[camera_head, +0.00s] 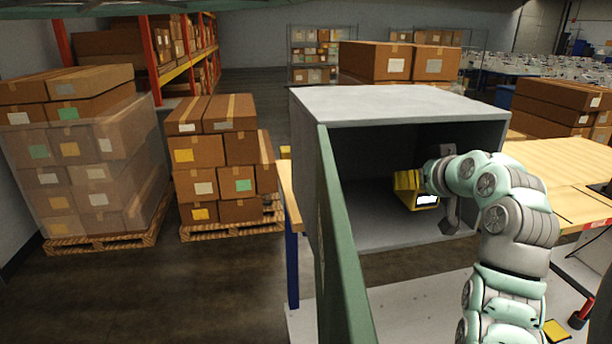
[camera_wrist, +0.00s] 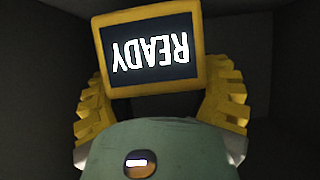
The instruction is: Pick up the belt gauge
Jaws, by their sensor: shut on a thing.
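A yellow-framed device with a dark screen, which I take for the belt gauge (camera_wrist: 102,50), fills the upper middle of the wrist view. Its screen shows "READY" upside down. The ridged yellow fingers of my gripper (camera_wrist: 162,88) are on its left and right and shut on it. In the head view, the gauge (camera_head: 427,201) is a small bright screen at the mouth of an open grey box (camera_head: 390,102). My gripper (camera_head: 408,188) reaches into this box from the right. The gauge's underside and the exact finger contacts are hidden.
The box has a roof, side walls and a dark interior. A green door panel (camera_head: 340,240) stands open at its front left. A wooden table (camera_head: 565,165) is to the right. Pallets of cartons (camera_head: 225,150) stand at left, with bare floor (camera_head: 150,290) in front.

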